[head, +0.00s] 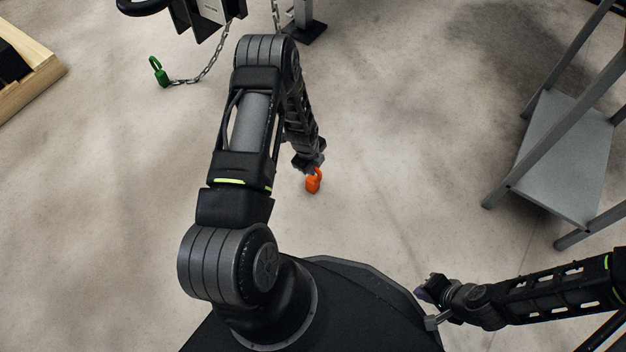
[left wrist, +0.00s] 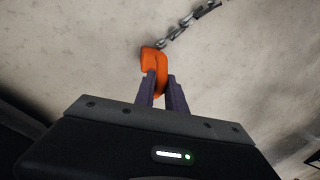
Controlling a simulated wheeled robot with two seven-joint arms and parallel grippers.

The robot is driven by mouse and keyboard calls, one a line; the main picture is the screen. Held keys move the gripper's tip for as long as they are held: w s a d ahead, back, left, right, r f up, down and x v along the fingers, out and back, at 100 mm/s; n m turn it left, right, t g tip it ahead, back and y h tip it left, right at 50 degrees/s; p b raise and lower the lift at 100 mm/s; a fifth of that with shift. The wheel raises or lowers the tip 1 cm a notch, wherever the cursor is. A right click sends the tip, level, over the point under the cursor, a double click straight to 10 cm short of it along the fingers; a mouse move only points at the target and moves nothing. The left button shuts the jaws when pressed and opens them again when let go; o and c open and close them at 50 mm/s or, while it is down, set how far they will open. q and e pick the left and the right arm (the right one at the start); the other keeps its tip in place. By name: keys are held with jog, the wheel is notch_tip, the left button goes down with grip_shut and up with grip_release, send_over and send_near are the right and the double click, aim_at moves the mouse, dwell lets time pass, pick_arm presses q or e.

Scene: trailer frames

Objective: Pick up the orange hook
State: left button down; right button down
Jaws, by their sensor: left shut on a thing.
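The orange hook (head: 313,184) is near the middle of the head view, just below my left gripper (head: 311,167). In the left wrist view, the orange hook (left wrist: 160,68) sits at the tips of my left gripper's two dark fingers (left wrist: 162,88), which are shut on it. A chain (left wrist: 190,28) runs from beside the hook toward the top right in that view. Whether the hook touches the floor is hard to tell. My right gripper (head: 432,302) is at the lower right of the head view, well apart from the hook; its finger opening is unclear.
A green hook (head: 159,73) on a chain (head: 207,70) lies at the upper left. A dark metal frame (head: 308,30) stands at the top. A grey metal rack (head: 560,160) is at right, a wooden crate (head: 38,78) at far left. The concrete floor between is clear.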

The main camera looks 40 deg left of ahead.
dwell(0.3)
pick_arm(q)
notch_tip(320, 180, up, 10)
jog(key=p, duration=0.4)
jog(key=shift+w, duration=0.1)
dwell(0.5)
